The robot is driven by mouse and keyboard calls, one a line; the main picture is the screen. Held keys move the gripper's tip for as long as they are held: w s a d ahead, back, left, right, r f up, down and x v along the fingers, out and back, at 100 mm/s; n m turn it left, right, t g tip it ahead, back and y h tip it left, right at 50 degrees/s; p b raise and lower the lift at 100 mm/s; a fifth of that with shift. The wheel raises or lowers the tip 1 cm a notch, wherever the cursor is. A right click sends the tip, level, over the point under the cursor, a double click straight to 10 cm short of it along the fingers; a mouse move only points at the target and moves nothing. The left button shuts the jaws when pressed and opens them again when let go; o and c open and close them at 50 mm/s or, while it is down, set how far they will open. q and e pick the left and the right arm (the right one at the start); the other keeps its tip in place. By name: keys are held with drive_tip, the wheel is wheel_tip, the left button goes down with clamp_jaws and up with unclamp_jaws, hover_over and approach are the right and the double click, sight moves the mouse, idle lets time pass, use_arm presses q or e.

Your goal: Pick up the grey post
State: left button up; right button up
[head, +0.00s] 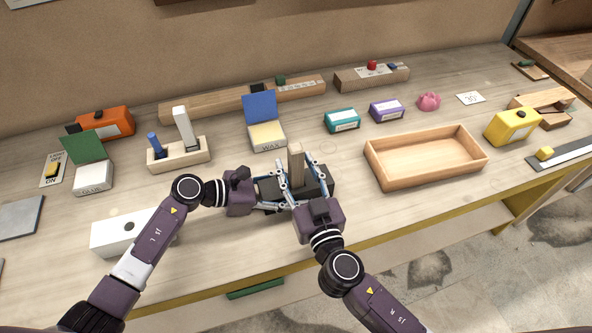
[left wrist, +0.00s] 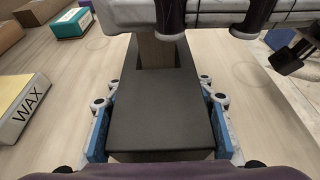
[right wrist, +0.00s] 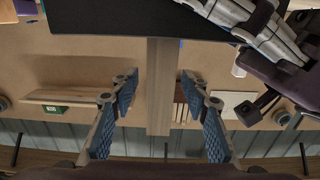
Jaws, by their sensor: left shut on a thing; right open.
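A pale grey post (head: 184,128) stands tilted in a light wooden holder (head: 195,157) at the back left, beside a blue post (head: 155,143). No gripper is near it. My left gripper (head: 275,190) is shut on a black block (left wrist: 160,112), with one finger along each side. A tan wooden post (head: 296,160) stands up from the far part of this block. My right gripper (head: 305,180) is open around the tan post. In the right wrist view the post (right wrist: 160,95) lies between the fingers, with gaps on both sides.
An open wooden tray (head: 425,178) is right of my grippers. A wax box (head: 267,136) with a raised blue lid stands behind them. A white box (head: 120,235) is partly behind my left arm. Teal (head: 342,120) and purple (head: 387,110) boxes stand further back.

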sight(274, 192)
drive_tip(key=shift+c, duration=0.4)
clamp_jaws()
drive_tip(key=shift+r, duration=0.15)
wheel_tip(274, 192, up, 18)
use_arm(q)
drive_tip(key=o, duration=2)
drive_tip(key=shift+v, duration=2.55)
